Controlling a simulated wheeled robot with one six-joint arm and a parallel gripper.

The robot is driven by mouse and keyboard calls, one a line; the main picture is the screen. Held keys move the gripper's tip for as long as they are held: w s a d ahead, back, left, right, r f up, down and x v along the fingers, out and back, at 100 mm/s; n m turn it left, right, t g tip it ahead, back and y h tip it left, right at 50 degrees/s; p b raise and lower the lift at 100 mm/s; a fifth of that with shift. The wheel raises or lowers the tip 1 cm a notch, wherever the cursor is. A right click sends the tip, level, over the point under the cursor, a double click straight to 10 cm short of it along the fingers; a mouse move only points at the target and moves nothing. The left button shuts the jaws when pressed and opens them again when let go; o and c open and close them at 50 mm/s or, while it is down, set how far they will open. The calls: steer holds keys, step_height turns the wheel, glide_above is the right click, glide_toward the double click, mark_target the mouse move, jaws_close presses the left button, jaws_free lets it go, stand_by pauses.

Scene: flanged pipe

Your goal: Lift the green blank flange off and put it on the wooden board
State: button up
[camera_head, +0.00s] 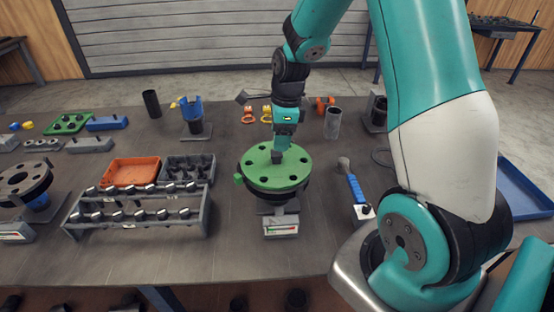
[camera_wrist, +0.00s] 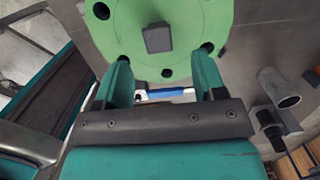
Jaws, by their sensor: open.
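The green blank flange (camera_head: 262,182) is a round disc with several dark holes and a dark block-shaped knob at its centre. It lies flat on the dark pipe flange (camera_head: 278,197) on a stand at mid-table. In the wrist view, the green flange (camera_wrist: 195,15) fills the top, with its knob (camera_wrist: 158,38) ahead of the fingertips. My gripper (camera_head: 281,144) is over the flange, just above the knob. In the wrist view, its two teal fingers (camera_wrist: 164,72) are apart with nothing between them. I cannot make out a wooden board in either view.
A bolt rack (camera_head: 135,226), an orange tray (camera_head: 133,172) and a grey bolt tray (camera_head: 188,168) stand left of the flange. A blue-handled tool (camera_head: 356,190) lies to the right. A grey pipe piece (camera_head: 332,123) stands behind.

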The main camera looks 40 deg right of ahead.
mark_target(277, 153)
steer(key=shift+w+a+f+p, duration=0.15)
steer(key=shift+f+p, duration=0.2)
steer(key=shift+f, duration=0.65)
steer(key=shift+s+a+f+p, duration=0.1)
steer(key=shift+a+f+p, duration=0.15)
steer(key=shift+f, duration=0.8)
steer(key=shift+w+a+f+p, duration=0.1)
steer(key=shift+f+p, duration=0.3)
steer(key=shift+f, duration=0.6)
jaws_close()
